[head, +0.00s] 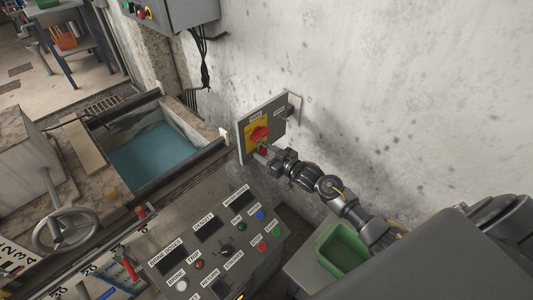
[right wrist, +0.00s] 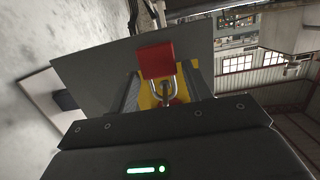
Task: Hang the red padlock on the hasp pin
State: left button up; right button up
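The red padlock (right wrist: 157,60) shows in the right wrist view with its metal shackle (right wrist: 163,90) in front of the yellow plate. This view looks upside down, so the body hangs below the shackle. In the head view the padlock (head: 262,152) is small, just under the red rotary knob (head: 259,134). My right gripper (head: 266,155) is at the switch panel; in its wrist view its fingers (right wrist: 165,92) stand apart with gaps on both sides of the shackle. The hasp pin is not clear; I cannot tell whether the shackle is around it. My left gripper is out of view.
The grey switch panel (head: 279,127) is mounted on the concrete wall (head: 400,80). A control console (head: 220,250) stands below it, a green bin (head: 342,250) sits below my right arm, and a water tank (head: 155,150) lies to the left.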

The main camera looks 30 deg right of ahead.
jog(key=shift+o, duration=1.1)
jog(key=shift+s, duration=0.2)
jog(key=shift+v, duration=5.3)
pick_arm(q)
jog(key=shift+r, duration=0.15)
pick_arm(e)
jog(key=shift+w+d, duration=0.1)
